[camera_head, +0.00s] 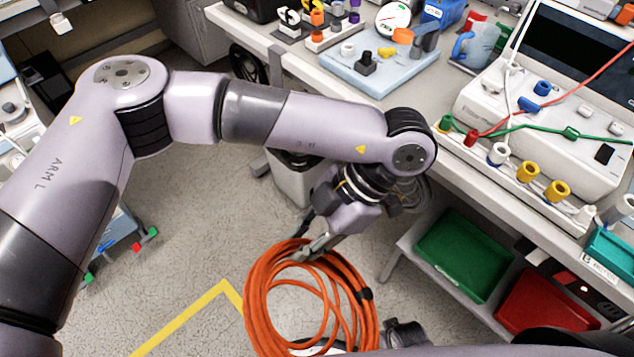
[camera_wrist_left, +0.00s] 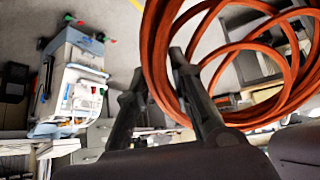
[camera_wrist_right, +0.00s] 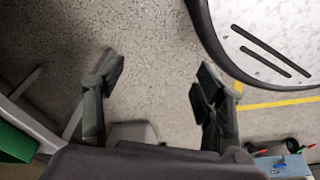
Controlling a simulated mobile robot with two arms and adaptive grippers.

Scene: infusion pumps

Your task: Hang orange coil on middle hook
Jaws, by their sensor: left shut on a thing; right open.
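The orange coil (camera_head: 258,288) is a looped cable with dark bands, hanging in the air above the floor at the lower middle of the head view. My left gripper (camera_head: 312,249) is shut on its upper rim. In the left wrist view the coil (camera_wrist_left: 156,62) passes between the fingers of the left gripper (camera_wrist_left: 157,70). A grey coil (camera_head: 418,193) hangs at the bench's front edge, partly behind my left wrist. I cannot make out the middle hook. My right gripper (camera_wrist_right: 158,82) is open and empty over the floor in the right wrist view.
The bench (camera_head: 462,192) runs along the right with a pump monitor (camera_head: 540,120) and coloured connectors on top. Below it a shelf holds a green bin (camera_head: 465,255) and a red bin (camera_head: 545,305). A pale bin (camera_head: 293,185) stands behind my left arm.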

